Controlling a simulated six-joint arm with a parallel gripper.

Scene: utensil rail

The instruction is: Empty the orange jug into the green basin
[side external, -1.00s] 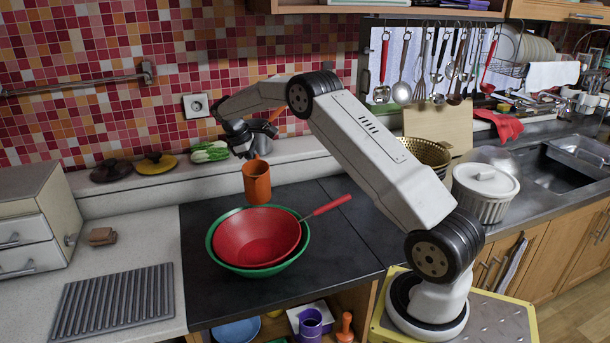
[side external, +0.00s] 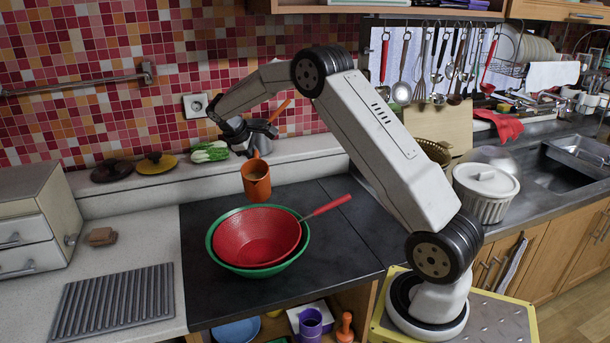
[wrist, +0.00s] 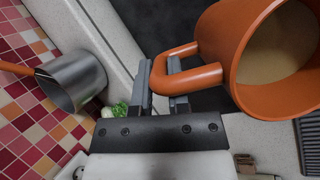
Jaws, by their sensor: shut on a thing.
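The orange jug (side external: 257,187) hangs in the air above the back of the green basin (side external: 217,252), tilted a little with its mouth partly towards the side camera. My gripper (side external: 250,145) is shut on the jug's handle. In the wrist view, my gripper's fingers (wrist: 162,88) close around the handle, and the jug (wrist: 275,97) holds something tan inside. The basin is not seen in the wrist view.
A metal pot (wrist: 72,82) with an orange handle stands behind my gripper by the tiled wall. Green-and-white vegetables (side external: 210,152) and lids lie on the back ledge. The dark counter (side external: 335,240) is clear right of the basin. A grey ridged mat (side external: 115,300) lies left.

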